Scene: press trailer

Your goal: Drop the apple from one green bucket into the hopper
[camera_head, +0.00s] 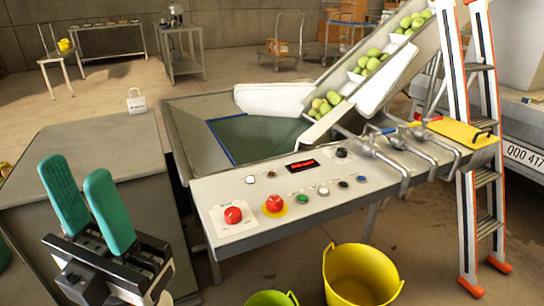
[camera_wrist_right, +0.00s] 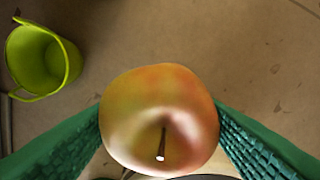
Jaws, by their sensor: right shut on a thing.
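A red-and-yellow apple (camera_wrist_right: 160,115) with a brown stem fills the middle of the right wrist view. My right gripper (camera_wrist_right: 160,128) is shut on it, one green ribbed finger on each side. A yellow-green bucket (camera_wrist_right: 40,60) stands on the floor below, at the upper left of that view; its visible inside looks empty. In the head view, a green bucket (camera_head: 271,298) is cut off by the bottom edge. The hopper (camera_head: 258,138) is a sunken basin with a green bottom behind the control panel. My left gripper (camera_head: 82,190) is open and empty at the lower left.
A yellow bucket (camera_head: 360,277) stands in front of the control panel (camera_head: 300,190). A conveyor (camera_head: 372,65) with green apples rises from the hopper to the upper right. A ladder (camera_head: 478,130) stands at the right. A grey table (camera_head: 90,180) is at the left.

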